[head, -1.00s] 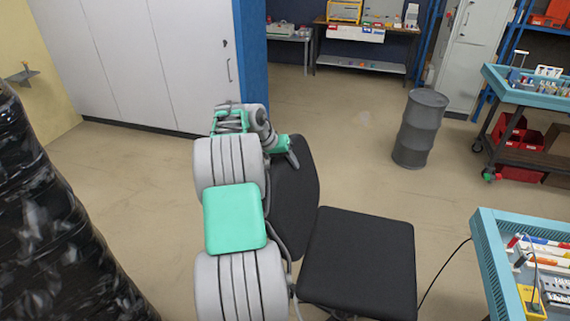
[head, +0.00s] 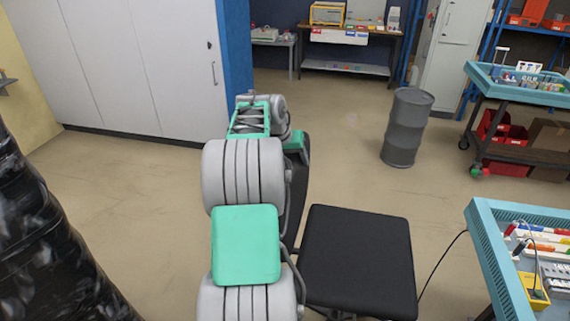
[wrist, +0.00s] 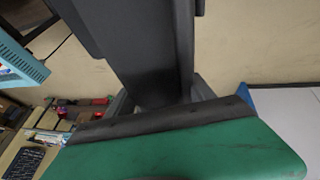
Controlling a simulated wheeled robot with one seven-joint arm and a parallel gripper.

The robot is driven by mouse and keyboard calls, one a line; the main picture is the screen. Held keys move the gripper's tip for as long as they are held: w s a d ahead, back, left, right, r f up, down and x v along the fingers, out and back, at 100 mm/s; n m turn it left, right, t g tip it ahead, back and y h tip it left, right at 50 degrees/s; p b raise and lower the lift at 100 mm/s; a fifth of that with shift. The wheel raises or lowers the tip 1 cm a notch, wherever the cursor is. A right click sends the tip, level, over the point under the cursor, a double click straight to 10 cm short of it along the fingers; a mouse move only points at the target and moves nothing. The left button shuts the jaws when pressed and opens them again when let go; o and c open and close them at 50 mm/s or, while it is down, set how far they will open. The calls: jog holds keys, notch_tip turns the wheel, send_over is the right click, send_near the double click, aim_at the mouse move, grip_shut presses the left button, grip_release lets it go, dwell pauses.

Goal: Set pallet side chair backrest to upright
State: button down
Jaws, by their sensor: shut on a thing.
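The office chair next to the wrapped pallet has a dark square seat (head: 357,255). Its dark backrest (head: 296,195) stands left of the seat, steep and seen nearly edge-on, mostly hidden behind my arm. My gripper (head: 303,146) is at the backrest's upper end, its fingers partly hidden in the head view. In the wrist view the backrest (wrist: 143,50) runs as a dark panel down to my gripper (wrist: 160,95), which is shut on its edge. I cannot tell the exact backrest angle.
The black-wrapped pallet (head: 50,230) stands at the left. A blue workbench (head: 480,235) is close at the right, with a cable running toward the chair. A grey barrel (head: 407,127) stands behind on the right. The floor between pallet and chair is clear.

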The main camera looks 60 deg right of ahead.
aim_at(288, 155)
jog(key=shift+s+f, duration=0.6)
jog(key=c, duration=0.6)
grip_release()
jog(key=shift+s, duration=0.1)
jog(key=shift+w+r, duration=0.25)
jog(key=shift+w, duration=0.1)
jog(key=v, duration=0.7)
jog(key=shift+w+a+r+b, duration=0.1)
jog(key=shift+r+b, duration=0.25)
jog(key=shift+b, duration=0.05)
